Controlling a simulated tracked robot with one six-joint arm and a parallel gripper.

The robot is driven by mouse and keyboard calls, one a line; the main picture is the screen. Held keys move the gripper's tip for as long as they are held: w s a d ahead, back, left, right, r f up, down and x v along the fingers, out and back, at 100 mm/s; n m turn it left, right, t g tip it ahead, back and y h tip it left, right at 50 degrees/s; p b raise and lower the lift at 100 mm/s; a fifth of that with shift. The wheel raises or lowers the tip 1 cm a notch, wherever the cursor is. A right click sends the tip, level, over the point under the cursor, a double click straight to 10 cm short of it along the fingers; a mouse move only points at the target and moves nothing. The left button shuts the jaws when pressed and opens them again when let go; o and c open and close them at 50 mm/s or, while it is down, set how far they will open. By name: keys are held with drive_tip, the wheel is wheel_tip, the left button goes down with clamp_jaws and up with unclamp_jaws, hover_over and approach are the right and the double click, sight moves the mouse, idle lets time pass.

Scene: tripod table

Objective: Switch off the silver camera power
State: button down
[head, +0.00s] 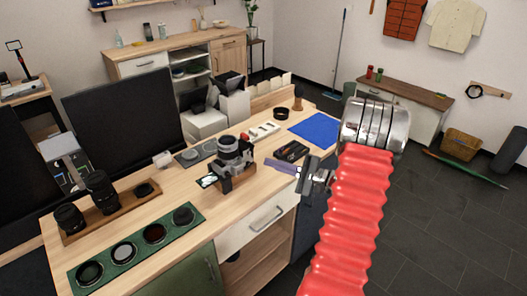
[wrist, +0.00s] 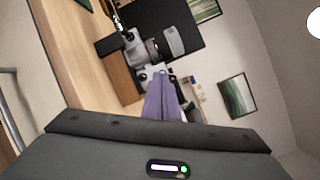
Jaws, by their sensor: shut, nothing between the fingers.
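The silver camera (head: 232,148), silver and black with a lens, stands on a wooden block (head: 238,181) near the table's front edge. In the wrist view the camera (wrist: 137,46) appears tilted, beyond my fingertips. My gripper (head: 268,162) reaches in from the right, its purple fingers pointing left toward the camera. The fingers are shut with nothing between them. In the wrist view the closed fingertips (wrist: 158,76) overlap the camera's near end in the picture; I cannot tell whether they touch. The power switch is too small to make out.
A black device (head: 291,151) lies behind my gripper, near a blue mat (head: 315,132). A green tray (head: 135,250) of round filters and a wooden tray (head: 108,214) of lenses are at left. A dark monitor (head: 122,120) stands behind.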

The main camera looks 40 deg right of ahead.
sight(252, 148)
drive_tip(key=s+d+f+m+t+h, duration=0.2)
drive_tip(key=d+h, duration=0.1)
drive_tip(key=d, duration=0.4)
drive_tip(key=shift+s+f+m, duration=0.3)
drive_tip(key=shift+s+f, duration=0.1)
drive_tip(key=w+a+r, duration=0.3)
drive_tip(key=w+a, duration=0.2)
drive_tip(key=w, duration=0.4)
drive_tip(key=shift+w+a+r, duration=0.3)
drive_tip(key=shift+a+r, duration=0.05)
drive_tip(key=shift+d, duration=0.1)
